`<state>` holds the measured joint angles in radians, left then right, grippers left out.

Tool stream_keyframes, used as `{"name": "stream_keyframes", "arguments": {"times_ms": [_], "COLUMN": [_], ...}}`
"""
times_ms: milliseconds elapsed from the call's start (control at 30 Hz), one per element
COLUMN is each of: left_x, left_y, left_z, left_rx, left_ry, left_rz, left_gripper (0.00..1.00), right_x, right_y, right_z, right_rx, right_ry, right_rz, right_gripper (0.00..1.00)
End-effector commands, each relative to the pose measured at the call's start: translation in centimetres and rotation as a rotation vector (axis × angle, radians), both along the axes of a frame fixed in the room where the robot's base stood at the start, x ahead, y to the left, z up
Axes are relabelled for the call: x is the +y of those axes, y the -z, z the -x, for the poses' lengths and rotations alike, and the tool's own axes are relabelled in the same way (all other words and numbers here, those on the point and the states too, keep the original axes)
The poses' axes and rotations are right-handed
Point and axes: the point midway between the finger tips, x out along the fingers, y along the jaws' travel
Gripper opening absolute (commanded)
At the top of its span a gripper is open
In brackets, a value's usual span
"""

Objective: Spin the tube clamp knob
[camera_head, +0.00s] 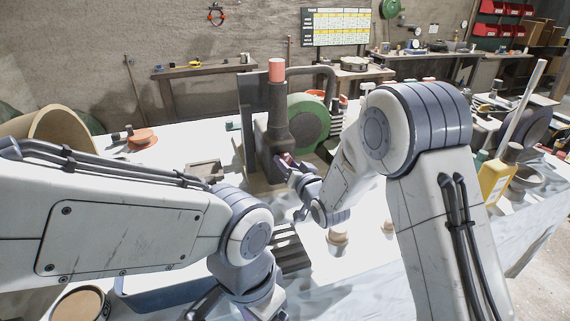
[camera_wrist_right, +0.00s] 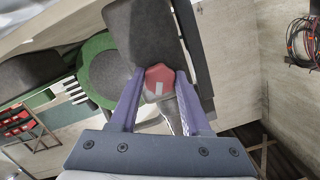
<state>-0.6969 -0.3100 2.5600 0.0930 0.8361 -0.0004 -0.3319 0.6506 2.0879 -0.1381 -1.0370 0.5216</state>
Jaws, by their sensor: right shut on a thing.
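The tube clamp (camera_head: 262,140) is a dark grey block on the white table, with an upright dark tube (camera_head: 278,110) topped by a pinkish-red end. Its red knob (camera_wrist_right: 158,80) sits low on the near face. In the wrist view the knob lies between the purple-grey fingers of my right gripper (camera_wrist_right: 160,78), which is shut on it. In the head view the right gripper (camera_head: 289,163) meets the clamp's lower side and mostly hides the knob. My left gripper (camera_head: 235,303) is at the bottom edge, cut off by the frame; its fingertips are hidden.
A green round machine part (camera_head: 308,122) stands right behind the clamp. A small cup (camera_head: 337,240) is on the table in front of the right arm. A yellow bottle (camera_head: 494,181) stands at the right. An orange disc (camera_head: 140,136) lies at the left.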

Motion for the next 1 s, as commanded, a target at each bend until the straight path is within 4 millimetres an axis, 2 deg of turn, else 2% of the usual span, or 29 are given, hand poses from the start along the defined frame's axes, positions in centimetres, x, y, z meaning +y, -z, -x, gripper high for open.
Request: {"name": "stream_keyframes", "arguments": {"times_ms": [100, 400, 800, 1000], "left_x": [0.0, 0.0, 0.0, 0.0], "left_y": [0.9, 1.9, 2.0, 2.9], "left_z": [0.0, 0.0, 0.0, 0.0], "left_rx": [0.000, 0.000, 0.000, 0.000], "left_ry": [0.000, 0.000, 0.000, 0.000], "left_rz": [0.000, 0.000, 0.000, 0.000], "left_gripper": [0.82, 0.82, 0.82, 0.82], "right_x": [0.0, 0.0, 0.0, 0.0], "right_y": [0.2, 0.0, 0.0, 0.2], "right_z": [0.0, 0.0, 0.0, 0.0], "right_rx": [0.059, 0.200, 0.225, 0.315], "right_ry": [0.001, 0.000, 0.000, 0.001], "right_rz": [-0.153, -0.502, -0.558, -0.783], "right_gripper": [0.00, 0.00, 0.00, 0.00]}}
